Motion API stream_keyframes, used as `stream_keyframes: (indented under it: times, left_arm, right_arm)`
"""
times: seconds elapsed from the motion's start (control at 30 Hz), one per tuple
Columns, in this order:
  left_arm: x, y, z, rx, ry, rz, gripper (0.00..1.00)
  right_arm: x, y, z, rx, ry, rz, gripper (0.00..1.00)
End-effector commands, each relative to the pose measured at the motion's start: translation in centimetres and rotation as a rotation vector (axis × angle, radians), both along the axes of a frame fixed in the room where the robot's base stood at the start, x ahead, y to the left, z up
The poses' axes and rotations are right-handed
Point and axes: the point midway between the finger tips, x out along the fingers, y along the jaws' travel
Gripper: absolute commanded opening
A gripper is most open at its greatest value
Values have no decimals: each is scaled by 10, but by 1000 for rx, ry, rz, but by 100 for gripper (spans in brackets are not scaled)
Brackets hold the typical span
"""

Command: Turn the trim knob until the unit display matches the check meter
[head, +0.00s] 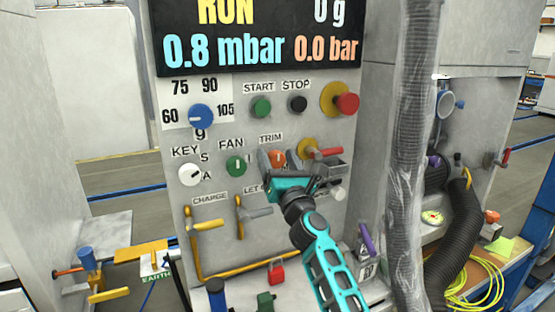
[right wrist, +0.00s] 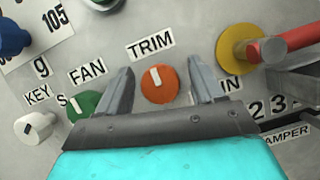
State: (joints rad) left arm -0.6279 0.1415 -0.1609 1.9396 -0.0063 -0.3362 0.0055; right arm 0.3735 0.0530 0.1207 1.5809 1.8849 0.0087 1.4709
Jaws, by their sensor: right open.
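The orange trim knob (head: 278,157) sits under the TRIM label on the grey panel; in the right wrist view (right wrist: 159,87) its white mark points nearly straight up, tilted slightly left. My right gripper (right wrist: 161,70) is open, with one finger on each side of the knob; gaps show between the fingers and the knob. In the head view my right gripper (head: 284,165) partly covers the knob. The unit display (head: 255,38) reads RUN, 0 g, 0.8 mbar and 0.0 bar. I cannot make out a check meter reading. My left gripper is not in view.
The green fan knob (head: 236,164) is close to my left finger. The white key knob (head: 190,174), a red-handled yellow valve (head: 322,152) and a red stop button (head: 346,103) are around it. A plastic-wrapped column (head: 413,150) stands right of the panel. A small round dial (head: 433,217) lies beyond it.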

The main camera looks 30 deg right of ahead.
Motion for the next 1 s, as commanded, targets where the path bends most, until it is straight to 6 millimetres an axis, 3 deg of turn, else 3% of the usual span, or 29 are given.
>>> stream_keyframes:
  times: [0.3, 0.83, 1.0]
  left_arm:
    - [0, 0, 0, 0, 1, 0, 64]
    - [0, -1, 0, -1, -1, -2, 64]
    - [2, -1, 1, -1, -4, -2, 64]
  right_arm:
    - [2, 0, 1, 0, 0, 1, 67]
    - [2, 0, 1, 0, 0, 1, 16]
    - [2, 0, 1, -7, 0, 0, 15]
